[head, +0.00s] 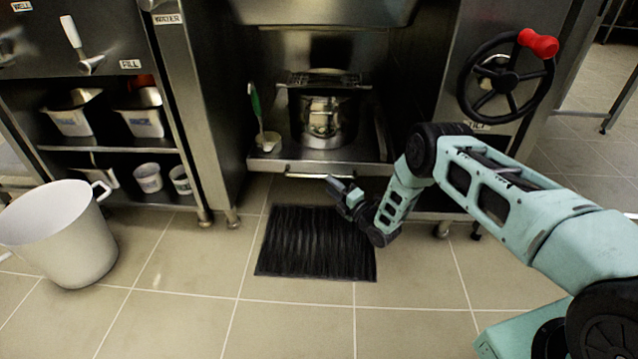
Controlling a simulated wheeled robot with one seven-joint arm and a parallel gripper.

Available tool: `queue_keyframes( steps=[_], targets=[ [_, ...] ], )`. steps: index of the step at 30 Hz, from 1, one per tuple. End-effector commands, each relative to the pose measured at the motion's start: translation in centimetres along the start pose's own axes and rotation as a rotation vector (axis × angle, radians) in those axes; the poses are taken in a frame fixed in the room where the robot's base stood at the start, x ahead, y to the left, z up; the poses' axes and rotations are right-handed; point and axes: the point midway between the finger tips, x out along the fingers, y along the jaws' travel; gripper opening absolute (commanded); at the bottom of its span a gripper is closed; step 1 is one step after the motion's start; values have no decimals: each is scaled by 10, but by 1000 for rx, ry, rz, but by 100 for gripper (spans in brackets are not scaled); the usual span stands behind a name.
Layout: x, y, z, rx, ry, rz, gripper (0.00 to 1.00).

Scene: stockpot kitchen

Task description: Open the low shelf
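The low shelf (272,164) is a metal pull-out tray near the floor, in the bay at the centre of the head view. A light bar handle (305,175) runs along its front edge. A shiny stockpot (324,117) stands on the shelf, beside a small cup (268,140) with a green-handled tool in it. My gripper (335,186) is just below and right of the handle, in front of the shelf. Its fingers are small and dark here, and I cannot tell whether they touch the handle or are open or shut.
A black mat (312,245) lies on the floor below my gripper. A large white pot (62,235) stands on the floor at left. A black handwheel with a red knob (539,43) is on the right panel.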

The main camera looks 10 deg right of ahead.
Motion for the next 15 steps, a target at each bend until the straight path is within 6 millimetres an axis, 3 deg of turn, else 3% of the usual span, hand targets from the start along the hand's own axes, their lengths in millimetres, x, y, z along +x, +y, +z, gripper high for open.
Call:
queue_keyframes(
  steps=[6,15],
  targets=[
    [41,-3,-1,0,0,4,38],
    [65,-1,0,1,0,0,38]
  ],
)
